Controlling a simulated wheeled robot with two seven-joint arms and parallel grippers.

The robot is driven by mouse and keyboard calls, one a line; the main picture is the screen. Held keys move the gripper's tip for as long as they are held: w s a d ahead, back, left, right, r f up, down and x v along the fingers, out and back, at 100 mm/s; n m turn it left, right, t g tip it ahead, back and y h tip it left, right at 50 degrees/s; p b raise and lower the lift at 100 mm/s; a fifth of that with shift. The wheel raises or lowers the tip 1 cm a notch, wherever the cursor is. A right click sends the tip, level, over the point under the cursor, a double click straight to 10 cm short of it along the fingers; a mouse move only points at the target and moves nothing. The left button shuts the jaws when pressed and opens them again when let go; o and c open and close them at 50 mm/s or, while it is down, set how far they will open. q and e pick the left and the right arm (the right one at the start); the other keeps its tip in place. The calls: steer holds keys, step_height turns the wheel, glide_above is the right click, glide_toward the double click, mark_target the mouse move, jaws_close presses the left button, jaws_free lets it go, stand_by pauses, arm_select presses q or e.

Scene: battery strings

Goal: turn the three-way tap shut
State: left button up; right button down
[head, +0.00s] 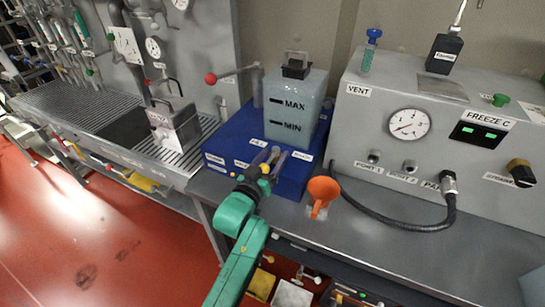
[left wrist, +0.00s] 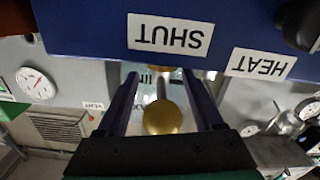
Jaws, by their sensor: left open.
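The tap stands at the front of a blue box (head: 290,182). Its round yellow knob (left wrist: 164,117) lies between the fingers of my left gripper (left wrist: 160,76) in the left wrist view, with a grey stem beyond it. The fingers are open, one on each side of the knob, with gaps visible. In the head view my left gripper (head: 276,157) reaches over the box's front, hiding most of the tap. The SHUT label (left wrist: 170,34) and HEAT label (left wrist: 259,63) appear upside down in the wrist view. My right gripper is out of view.
A tank marked MAX and MIN (head: 294,104) stands on the blue box. An orange funnel (head: 322,191) stands right of the box, near a black hose (head: 405,222). The bench front right of the funnel is mostly clear.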

arm_select(q)
steer(key=b+v, duration=0.2)
steer(key=v, duration=1.2)
steer(key=shift+s+a, duration=0.15)
steer(key=shift+s, duration=0.1)
